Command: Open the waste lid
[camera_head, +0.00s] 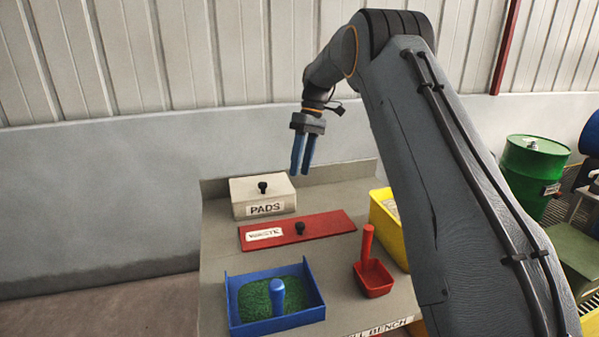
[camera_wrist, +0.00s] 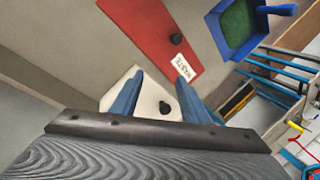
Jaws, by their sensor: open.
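The waste lid is a flat red panel (camera_head: 330,225) with a white label and a black knob (camera_head: 300,228), lying closed in the middle of the bench. It also shows in the wrist view as the red panel (camera_wrist: 150,32) with its knob (camera_wrist: 176,39). My gripper (camera_head: 301,172) is open and empty, with blue fingers pointing down. It hangs above the bench, behind and above the waste lid. In the wrist view, my fingers (camera_wrist: 158,90) are apart, with the white pads box between and beyond them.
A white box labelled PADS (camera_head: 254,210) with a black knob stands behind the red lid. In front are a blue tray (camera_head: 318,300) of green granules and a red scoop (camera_head: 374,280). A yellow bin (camera_head: 385,225) is at the right. A green drum (camera_head: 532,170) stands farther right.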

